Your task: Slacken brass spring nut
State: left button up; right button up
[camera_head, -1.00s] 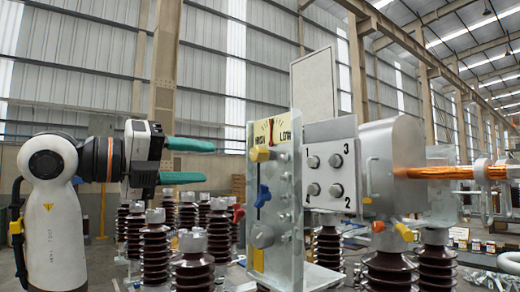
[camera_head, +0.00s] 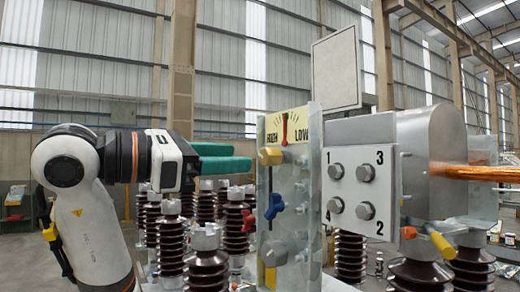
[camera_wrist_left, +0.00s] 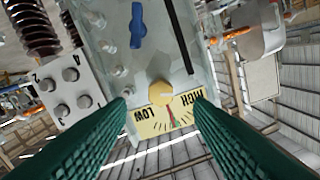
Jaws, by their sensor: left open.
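The brass spring nut, a yellow knob (camera_head: 270,157), sits on the clear upright panel below a HIGH/LOW dial (camera_head: 286,127). It also shows in the left wrist view (camera_wrist_left: 160,93). The dial's red needle stands between HIGH and LOW. My left gripper (camera_head: 244,158) has green fingers pointing at the panel, just left of the nut in the head view. In the left wrist view the open fingers (camera_wrist_left: 160,106) appear on either side of the nut and dial. Nothing is between them that I can see held. Whether they touch the nut is unclear.
A blue wing handle (camera_head: 273,207) and a grey knob (camera_head: 274,253) sit lower on the panel. A white plate with bolts numbered 1 to 4 (camera_head: 351,190) stands right of it. Several brown ribbed insulators (camera_head: 205,265) stand below and behind.

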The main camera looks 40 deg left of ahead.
aim_at(263, 158)
pick_arm(q)
jog(key=p+x, duration=0.1)
jog(key=x, duration=0.5)
jog(key=shift+w, duration=0.1)
jog(key=shift+c, duration=0.4)
jog(key=c, duration=0.9)
